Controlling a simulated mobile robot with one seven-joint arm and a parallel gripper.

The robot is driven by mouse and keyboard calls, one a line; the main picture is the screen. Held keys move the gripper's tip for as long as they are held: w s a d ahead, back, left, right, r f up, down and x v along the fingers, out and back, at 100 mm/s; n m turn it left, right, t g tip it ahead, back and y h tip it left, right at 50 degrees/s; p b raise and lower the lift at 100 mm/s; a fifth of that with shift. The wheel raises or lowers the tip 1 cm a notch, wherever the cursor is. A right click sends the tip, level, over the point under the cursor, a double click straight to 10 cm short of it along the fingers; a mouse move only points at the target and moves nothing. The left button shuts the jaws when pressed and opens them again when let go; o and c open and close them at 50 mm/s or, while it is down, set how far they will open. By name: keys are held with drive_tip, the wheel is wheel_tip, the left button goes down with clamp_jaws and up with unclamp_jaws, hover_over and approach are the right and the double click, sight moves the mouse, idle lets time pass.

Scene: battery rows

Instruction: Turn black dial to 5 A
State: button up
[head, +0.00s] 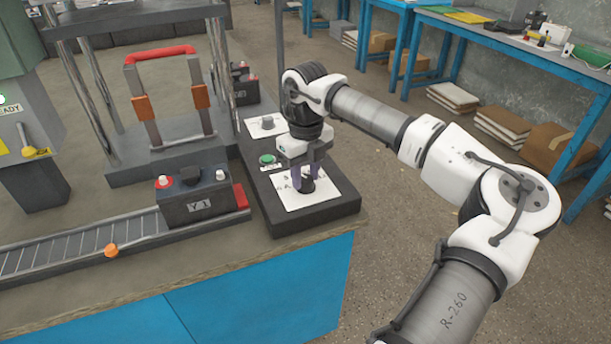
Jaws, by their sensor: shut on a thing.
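The black dial (307,185) sits on a white label plate (288,199) near the front end of a dark control box (335,205). My gripper (306,178) points down over it from above, its two fingers on either side of the dial and shut on it. Dark marks show on the plate, but they are too small to read, and the fingers hide part of the plate. I cannot tell which mark the dial points to.
A green button (267,160) and a grey knob (267,123) lie farther back on the same box. The bench's right edge is near the box.

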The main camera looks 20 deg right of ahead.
sight(306, 178)
drive_tip(key=shift+m, duration=0.5)
drive_tip(key=o, duration=1)
drive_tip(key=shift+r, duration=0.1)
wheel_tip(306, 178, up, 14)
drive_tip(key=shift+f, duration=0.2)
